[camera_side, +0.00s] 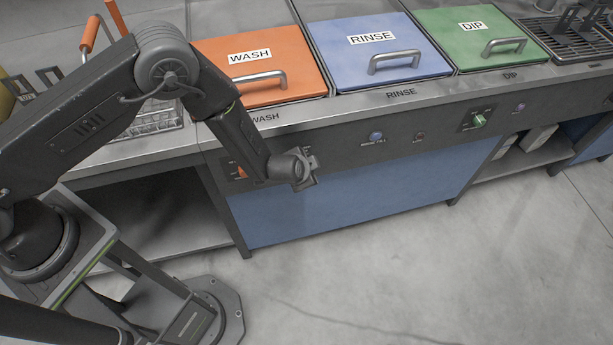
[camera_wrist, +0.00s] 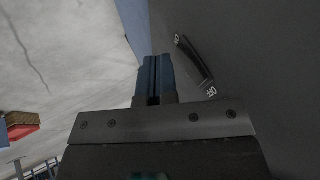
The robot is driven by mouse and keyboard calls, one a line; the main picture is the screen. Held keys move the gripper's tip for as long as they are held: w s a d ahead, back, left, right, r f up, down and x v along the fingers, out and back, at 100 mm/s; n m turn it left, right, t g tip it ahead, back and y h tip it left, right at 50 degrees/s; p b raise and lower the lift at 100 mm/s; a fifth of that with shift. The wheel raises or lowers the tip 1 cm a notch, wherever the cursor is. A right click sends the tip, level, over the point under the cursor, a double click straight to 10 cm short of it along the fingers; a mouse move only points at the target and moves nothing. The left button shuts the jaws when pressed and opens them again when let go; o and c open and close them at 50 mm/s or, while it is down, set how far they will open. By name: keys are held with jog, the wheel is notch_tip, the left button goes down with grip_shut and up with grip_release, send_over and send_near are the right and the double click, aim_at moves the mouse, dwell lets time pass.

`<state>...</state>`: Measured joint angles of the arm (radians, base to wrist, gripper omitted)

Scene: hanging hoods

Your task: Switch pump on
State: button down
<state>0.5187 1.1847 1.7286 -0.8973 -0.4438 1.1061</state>
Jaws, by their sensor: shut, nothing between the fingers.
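My gripper (camera_side: 306,166) is at the grey front panel (camera_side: 345,139) below the WASH lid, near the panel's lower edge. In the wrist view its two blue-grey fingers (camera_wrist: 156,78) are shut together and empty, close to the dark panel (camera_wrist: 245,65). I cannot tell whether they touch it. An orange knob (camera_side: 240,171) shows left of my gripper in the side view. No pump label is readable, and my wrist hides part of the panel.
Orange WASH (camera_side: 275,80), blue RINSE (camera_side: 350,65) and green DIP (camera_side: 490,50) lids with metal handles cover the counter. Farther right on the panel are a blue button (camera_side: 375,136), a dark red one (camera_side: 419,136) and a green knob (camera_side: 479,121). The floor in front is clear.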

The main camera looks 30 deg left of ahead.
jog(key=shift+w+a, duration=0.25)
jog(key=shift+a, duration=0.05)
jog(key=shift+w+a+f, duration=0.15)
jog(key=shift+w+a, duration=0.05)
dwell(0.4)
jog(key=shift+w+r, duration=0.1)
jog(key=shift+r, duration=0.75)
